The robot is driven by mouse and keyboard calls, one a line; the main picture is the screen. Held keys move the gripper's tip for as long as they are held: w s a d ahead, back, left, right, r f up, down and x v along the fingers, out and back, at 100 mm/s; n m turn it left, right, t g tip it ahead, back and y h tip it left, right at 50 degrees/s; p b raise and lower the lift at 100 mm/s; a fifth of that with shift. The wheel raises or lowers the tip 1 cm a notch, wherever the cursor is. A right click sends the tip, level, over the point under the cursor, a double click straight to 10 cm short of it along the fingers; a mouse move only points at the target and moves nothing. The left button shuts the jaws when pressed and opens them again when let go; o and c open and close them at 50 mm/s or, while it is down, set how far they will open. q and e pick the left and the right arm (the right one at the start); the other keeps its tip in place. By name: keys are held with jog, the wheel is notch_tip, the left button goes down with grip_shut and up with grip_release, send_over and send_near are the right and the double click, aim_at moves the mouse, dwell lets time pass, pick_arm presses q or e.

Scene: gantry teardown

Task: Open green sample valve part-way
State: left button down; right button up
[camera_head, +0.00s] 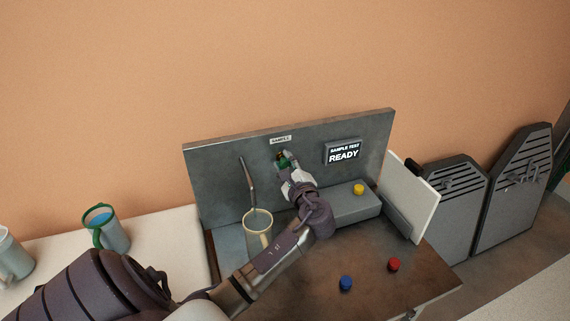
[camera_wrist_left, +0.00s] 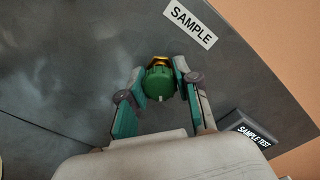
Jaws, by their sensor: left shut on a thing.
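The green sample valve (camera_wrist_left: 160,83) is a round green knob with a brass-coloured part behind it, on the grey back panel (camera_head: 225,165) below the SAMPLE label (camera_wrist_left: 190,23). In the head view only a small bit of it (camera_head: 280,156) shows past my left gripper (camera_head: 286,160). In the left wrist view my left gripper (camera_wrist_left: 158,88) is shut on the knob, one finger on each side. A small pale mark shows on the knob's near edge. My right gripper is not in view.
A cream cup (camera_head: 258,232) stands under a thin metal spout (camera_head: 247,180). A screen (camera_head: 343,152) reads SAMPLE TEST READY. Yellow (camera_head: 358,189), blue (camera_head: 345,283) and red (camera_head: 393,264) knobs are to the right. A green-handled mug (camera_head: 107,230) stands at left.

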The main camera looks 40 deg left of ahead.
pick_arm(q)
jog(key=c, duration=0.9)
grip_release()
jog(key=shift+f, duration=0.1)
jog(key=shift+o, duration=0.5)
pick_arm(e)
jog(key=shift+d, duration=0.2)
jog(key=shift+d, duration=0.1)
pick_arm(q)
jog(key=v, duration=1.2)
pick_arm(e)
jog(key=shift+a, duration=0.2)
pick_arm(q)
jog(key=shift+d, duration=0.1)
